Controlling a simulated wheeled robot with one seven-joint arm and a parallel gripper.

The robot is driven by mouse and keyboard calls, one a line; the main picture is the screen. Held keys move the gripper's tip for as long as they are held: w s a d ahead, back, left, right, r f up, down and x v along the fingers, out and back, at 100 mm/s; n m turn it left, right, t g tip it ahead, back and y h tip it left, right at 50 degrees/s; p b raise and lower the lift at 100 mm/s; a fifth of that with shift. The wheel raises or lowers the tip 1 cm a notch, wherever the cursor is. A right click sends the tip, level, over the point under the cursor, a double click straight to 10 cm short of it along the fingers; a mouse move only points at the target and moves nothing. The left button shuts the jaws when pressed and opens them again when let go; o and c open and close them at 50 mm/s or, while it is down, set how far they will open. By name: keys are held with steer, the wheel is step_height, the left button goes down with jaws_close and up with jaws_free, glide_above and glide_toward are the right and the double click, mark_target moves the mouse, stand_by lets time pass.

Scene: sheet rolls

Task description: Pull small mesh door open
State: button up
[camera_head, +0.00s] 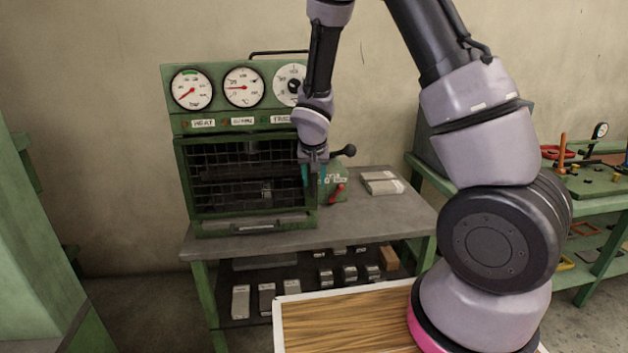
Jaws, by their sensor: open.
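The small mesh door (235,178) is a dark wire grid in a green frame on the front of a green machine. It looks closed, with a pale horizontal bar handle (270,226) low on the front. My gripper (313,176) points down near the door's right edge, with teal-tipped fingers open. I see nothing between the fingers. I cannot tell whether they touch the door frame. My wrist hides part of the machine's right side and the rightmost gauge's surroundings.
The machine stands on a grey-topped green table (390,215). A black-knobbed lever (345,151) and a small green box with a red handle (336,190) are right of my gripper. A pale stack (382,183) lies farther right. Metal blocks sit on the lower shelf.

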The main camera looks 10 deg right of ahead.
jaws_close()
stand_by(1.5)
